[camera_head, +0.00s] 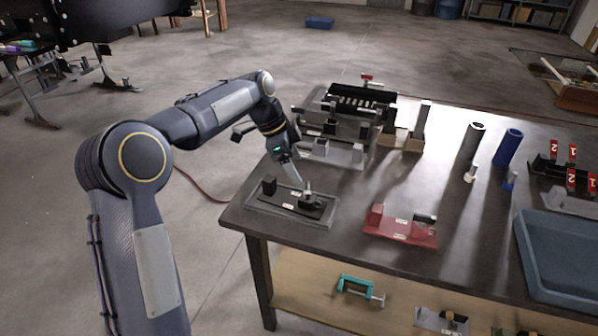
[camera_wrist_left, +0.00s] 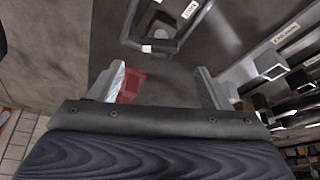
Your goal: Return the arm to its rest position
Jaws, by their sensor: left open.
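My left arm (camera_head: 205,115) comes in from the left and reaches over the near-left corner of the dark table (camera_head: 345,210). My left gripper (camera_head: 294,178) points down above a grey fixture plate (camera_head: 265,210) with dark blocks on it. In the left wrist view my left gripper (camera_wrist_left: 160,88) shows two fingers spread well apart with nothing held between them. From the head view I cannot tell whether a fingertip touches the fixture. My right gripper does not show.
A red fixture (camera_head: 400,228) sits right of the grey one. A conveyor-like rack (camera_head: 350,105) stands behind. Black and blue cylinders (camera_head: 508,148) and a blue tray (camera_head: 560,285) are on the right. A teal clamp (camera_head: 357,287) lies on the lower shelf.

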